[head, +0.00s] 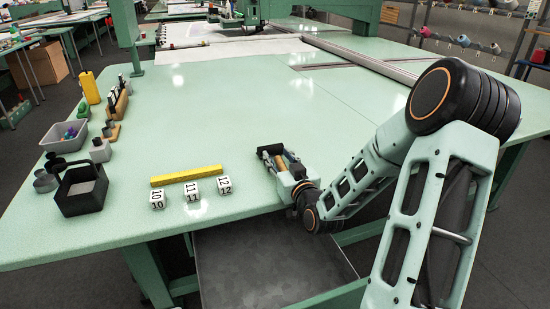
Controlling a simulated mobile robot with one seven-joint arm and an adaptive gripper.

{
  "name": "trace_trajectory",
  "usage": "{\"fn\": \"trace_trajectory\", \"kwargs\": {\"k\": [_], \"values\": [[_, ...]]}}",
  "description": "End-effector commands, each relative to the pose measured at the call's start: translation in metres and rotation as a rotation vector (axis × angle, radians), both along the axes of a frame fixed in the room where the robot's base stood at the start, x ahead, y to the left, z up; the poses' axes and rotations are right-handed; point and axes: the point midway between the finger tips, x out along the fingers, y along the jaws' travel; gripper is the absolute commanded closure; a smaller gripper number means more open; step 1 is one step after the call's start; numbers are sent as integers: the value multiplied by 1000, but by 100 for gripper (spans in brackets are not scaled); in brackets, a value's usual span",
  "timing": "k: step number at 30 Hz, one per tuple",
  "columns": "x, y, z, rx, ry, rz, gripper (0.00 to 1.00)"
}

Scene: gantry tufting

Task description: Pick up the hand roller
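My gripper (277,158) is low over the front part of the pale green table, right of the numbered cubes. A small thing with a brown, wood-like part (283,162) shows between or just beside the dark fingers. It may be the hand roller, but the fingers hide most of it. I cannot tell whether the fingers press on it or only stand around it, nor whether it touches the table.
A yellow bar (186,175) and white numbered cubes (191,190) lie left of my gripper. A black open box (81,190), a grey tray (63,136) and a yellow bottle (89,87) stand along the left edge. The table's middle (230,110) is clear.

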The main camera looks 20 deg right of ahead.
Motion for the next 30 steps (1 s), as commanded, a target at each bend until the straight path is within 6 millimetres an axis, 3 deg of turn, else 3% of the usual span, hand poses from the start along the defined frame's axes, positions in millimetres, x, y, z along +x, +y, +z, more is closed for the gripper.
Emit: {"fn": "trace_trajectory", "kwargs": {"k": [1, 11, 23, 30], "values": [[0, 0, 0, 0, 0, 0, 66], [0, 0, 0, 0, 0, 0, 100], [1, 0, 3, -1, -1, 0, 100], [10, 0, 24, -1, -3, 0, 100]]}}
